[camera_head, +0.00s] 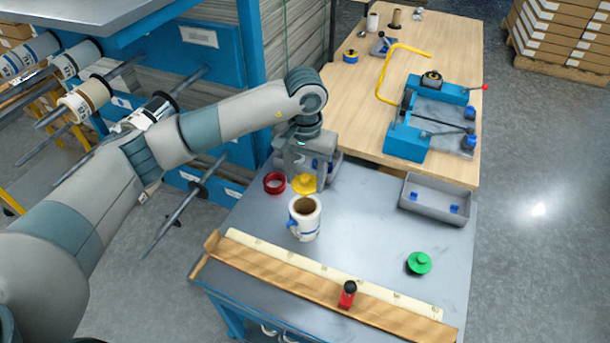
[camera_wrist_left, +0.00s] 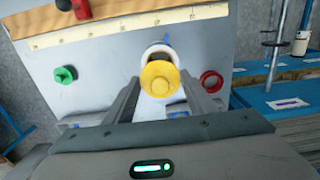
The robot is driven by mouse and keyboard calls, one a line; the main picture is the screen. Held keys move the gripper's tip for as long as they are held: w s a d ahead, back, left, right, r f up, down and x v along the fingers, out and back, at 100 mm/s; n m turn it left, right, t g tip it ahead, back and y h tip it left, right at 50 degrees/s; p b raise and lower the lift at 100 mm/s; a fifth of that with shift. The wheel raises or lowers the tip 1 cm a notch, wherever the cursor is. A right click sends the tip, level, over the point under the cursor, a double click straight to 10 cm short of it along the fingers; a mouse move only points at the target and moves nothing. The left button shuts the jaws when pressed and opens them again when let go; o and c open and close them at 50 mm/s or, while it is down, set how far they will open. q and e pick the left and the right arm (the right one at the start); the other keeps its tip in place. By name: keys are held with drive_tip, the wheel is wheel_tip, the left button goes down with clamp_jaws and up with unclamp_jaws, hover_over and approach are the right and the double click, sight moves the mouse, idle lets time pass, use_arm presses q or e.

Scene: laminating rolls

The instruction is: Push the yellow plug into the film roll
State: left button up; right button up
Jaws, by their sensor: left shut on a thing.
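The yellow plug (camera_head: 304,184) is between the fingertips of my left gripper (camera_head: 304,176), which is shut on it. It also shows in the left wrist view (camera_wrist_left: 160,78), between the two fingers. The white film roll (camera_head: 305,222) stands upright on the grey table, its brown core opening facing up. In the head view the plug appears just behind the roll's top, apart from the opening. In the left wrist view the plug covers most of the roll (camera_wrist_left: 152,50); its exact height above the table is unclear. My right gripper is not in view.
A red ring (camera_head: 274,183) lies left of the plug. A green plug (camera_head: 419,263) and a grey tray (camera_head: 412,199) with blue pieces are to the right. The table's centre right is clear.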

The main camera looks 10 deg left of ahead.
use_arm(q)
drive_tip(key=shift+f, duration=0.35)
drive_tip(key=shift+f+b, duration=0.55)
drive_tip(key=shift+f, duration=2.85)
drive_tip(key=shift+f+b, duration=0.4)
drive_tip(key=shift+b, duration=0.1)
drive_tip(key=shift+s+f, duration=0.15)
